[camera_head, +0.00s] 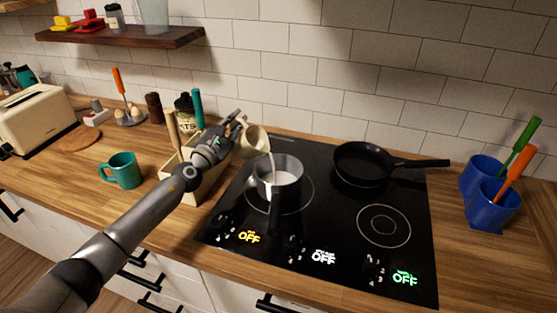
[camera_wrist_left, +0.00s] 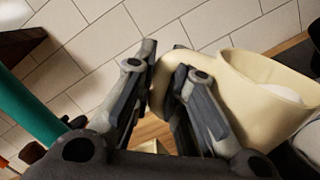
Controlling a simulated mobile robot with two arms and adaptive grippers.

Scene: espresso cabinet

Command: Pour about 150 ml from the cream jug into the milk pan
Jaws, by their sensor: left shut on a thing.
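The cream jug (camera_head: 252,141) is pale cream and held tilted above the left rim of the milk pan. A thin white stream (camera_head: 272,162) runs from its lip down into the pan. The milk pan (camera_head: 277,190) is a grey pot on the left burner, with white liquid (camera_head: 275,178) inside and its dark handle toward the front. My left gripper (camera_head: 238,128) is shut on the jug's handle. In the left wrist view, the gripper fingers (camera_wrist_left: 170,88) sit on either side of the handle, and the jug (camera_wrist_left: 262,98) shows white liquid near its mouth. My right gripper is not in view.
A black frying pan (camera_head: 362,168) sits on the back right burner of the cooktop (camera_head: 325,240). A wooden holder (camera_head: 205,186) with utensils stands left of the cooktop, under my arm. A teal mug (camera_head: 124,171) is further left. Blue cups (camera_head: 492,205) with utensils stand at right.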

